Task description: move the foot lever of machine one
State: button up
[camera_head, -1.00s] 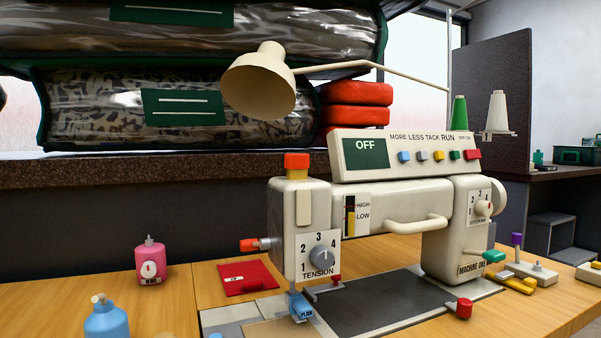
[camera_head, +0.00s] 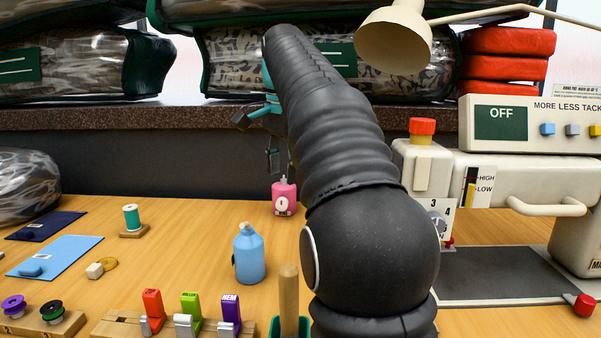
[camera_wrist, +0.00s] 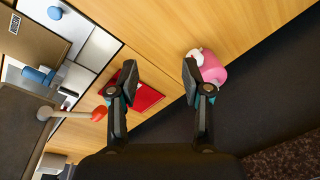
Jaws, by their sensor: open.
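Machine one (camera_head: 520,180) is a cream sewing machine at the right in the head view, its panel reading OFF. In the wrist view a lever with a red-orange tip (camera_wrist: 99,114) sticks out of the machine, left of my gripper (camera_wrist: 160,82). The jaws are open and empty, and apart from the lever. In the head view my gripper (camera_head: 268,125) is partly hidden behind my arm, over the back of the table. My arm also hides the machine's left side and that lever there. A blue presser foot (camera_wrist: 40,76) shows in the wrist view.
A pink bottle (camera_head: 284,196) stands near the back edge; in the wrist view it shows beside the right finger (camera_wrist: 208,66). A red packet (camera_wrist: 146,97) lies by the left finger. A blue bottle (camera_head: 249,256) and colored presser feet (camera_head: 190,313) stand nearer. Bagged comforters (camera_head: 230,70) fill the shelf.

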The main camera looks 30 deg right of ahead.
jog(key=s+d+m, duration=0.2)
jog(key=d+m, duration=0.1)
jog(key=d, duration=0.1)
jog(key=s+d+r+m+g, duration=0.1)
jog(key=s+d+m, duration=0.1)
jog(key=d, duration=0.3)
jog(key=s+d+r+m+p, duration=0.1)
jog(key=s+d+m, duration=0.2)
jog(key=d+m, duration=0.1)
jog(key=shift+d, duration=0.7)
jog(key=shift+f+b, duration=1.45)
jog(key=shift+f, duration=2.1)
grip_shut()
